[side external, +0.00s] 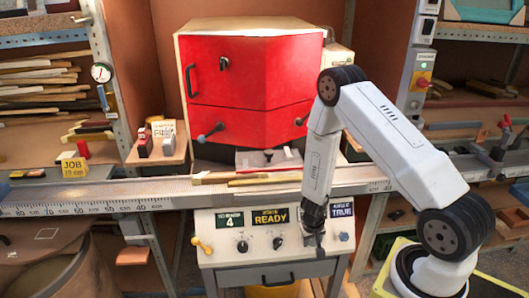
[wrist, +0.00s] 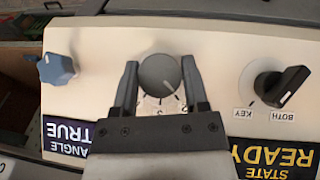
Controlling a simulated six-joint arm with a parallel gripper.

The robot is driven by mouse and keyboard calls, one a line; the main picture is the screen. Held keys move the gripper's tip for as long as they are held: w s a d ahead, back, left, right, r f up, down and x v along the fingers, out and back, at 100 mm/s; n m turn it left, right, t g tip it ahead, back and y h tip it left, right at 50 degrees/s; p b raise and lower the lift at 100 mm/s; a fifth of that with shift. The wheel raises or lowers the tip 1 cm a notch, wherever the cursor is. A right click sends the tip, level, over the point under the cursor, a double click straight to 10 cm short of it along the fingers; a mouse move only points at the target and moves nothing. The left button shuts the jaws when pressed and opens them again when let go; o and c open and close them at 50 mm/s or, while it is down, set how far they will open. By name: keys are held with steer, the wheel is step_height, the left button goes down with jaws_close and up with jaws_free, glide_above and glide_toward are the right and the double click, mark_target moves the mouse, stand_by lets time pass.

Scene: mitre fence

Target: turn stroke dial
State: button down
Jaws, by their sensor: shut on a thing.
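A grey round dial (wrist: 160,73) with a white marked scale below it sits on the pale control panel (wrist: 225,60). My gripper (wrist: 161,80) has one finger on each side of this dial and is shut on it. In the side external view my gripper (side external: 316,238) reaches down to the right part of the panel front and hides the dial. The dial's scale is partly covered by my gripper body, and its setting cannot be read.
A blue knob (wrist: 58,70) and a black KEY/BOTH switch (wrist: 281,86) flank the dial. Displays read 4, READY (side external: 270,217) and TRUE (side external: 341,210). A yellow lever (side external: 202,245) is at the panel's left. A red machine hood (side external: 250,90) stands above the ruled fence (side external: 130,195).

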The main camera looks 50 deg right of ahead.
mark_target(310, 245)
steer(key=shift+c, duration=0.5)
jaws_free()
steer(key=shift+r, duration=0.1)
steer(key=shift+a+r, duration=0.25)
steer(key=shift+r, duration=1)
steer(key=shift+a+r, duration=0.3)
steer(key=shift+r, duration=0.9)
steer(key=shift+a+r, duration=0.25)
steer(key=shift+r, duration=1)
